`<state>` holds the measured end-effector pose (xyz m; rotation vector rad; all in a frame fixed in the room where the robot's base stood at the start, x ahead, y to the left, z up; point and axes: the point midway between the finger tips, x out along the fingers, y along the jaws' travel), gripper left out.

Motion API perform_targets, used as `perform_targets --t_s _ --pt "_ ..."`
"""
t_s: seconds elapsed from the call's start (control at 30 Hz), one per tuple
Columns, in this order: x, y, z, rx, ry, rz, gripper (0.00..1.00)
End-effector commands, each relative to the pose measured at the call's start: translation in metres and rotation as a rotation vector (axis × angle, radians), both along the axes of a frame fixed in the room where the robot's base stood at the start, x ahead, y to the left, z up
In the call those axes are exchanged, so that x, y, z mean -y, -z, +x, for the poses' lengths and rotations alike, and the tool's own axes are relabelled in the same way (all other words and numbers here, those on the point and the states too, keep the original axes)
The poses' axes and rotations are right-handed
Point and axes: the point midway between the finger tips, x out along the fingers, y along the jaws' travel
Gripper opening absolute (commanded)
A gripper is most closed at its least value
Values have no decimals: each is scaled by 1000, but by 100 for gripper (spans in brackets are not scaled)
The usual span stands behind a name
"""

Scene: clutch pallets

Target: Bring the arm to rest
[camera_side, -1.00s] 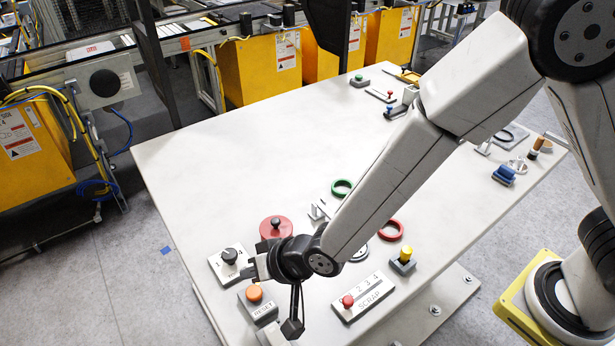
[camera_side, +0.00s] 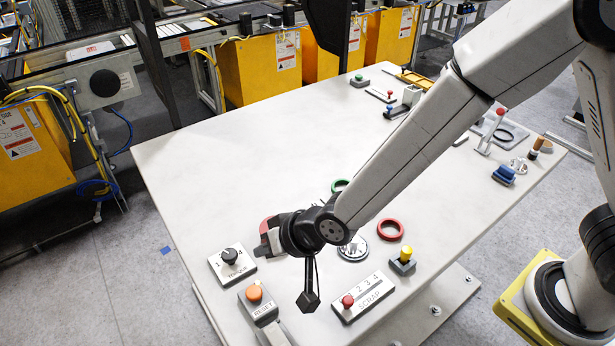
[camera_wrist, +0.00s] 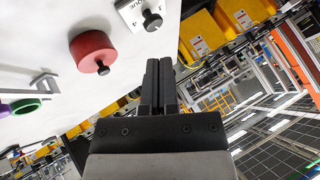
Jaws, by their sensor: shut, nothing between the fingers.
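My gripper (camera_side: 268,243) is at the front left of the white table (camera_side: 240,150), raised above its top. Its fingers point left in the side view. In the wrist view the two dark fingers of my gripper (camera_wrist: 159,85) lie together with nothing between them. A red round piece with a dark knob (camera_wrist: 92,50) shows left of the fingers in the wrist view; in the side view my gripper mostly hides it. The torque knob plate (camera_side: 232,263) lies just left of my gripper and apart from it.
A RESET button box (camera_side: 256,303) and a SCRAP slider panel (camera_side: 363,297) stand near the front edge. A red ring (camera_side: 390,230) and a yellow-topped knob (camera_side: 404,261) lie to the right. The far left of the tabletop is clear. Yellow cabinets (camera_side: 258,75) stand behind the table.

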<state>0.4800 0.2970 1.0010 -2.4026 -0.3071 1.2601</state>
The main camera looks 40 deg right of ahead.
Motion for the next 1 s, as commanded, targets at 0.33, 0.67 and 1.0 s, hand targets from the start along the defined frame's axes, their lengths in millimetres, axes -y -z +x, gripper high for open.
perform_targets --t_s 0.33,0.67,1.0 --pt "128 -18 2 -98 -10 -208 0" --pt "244 -29 -44 -253 -45 -386 0" --pt "296 -32 -87 -362 -80 -462 0"
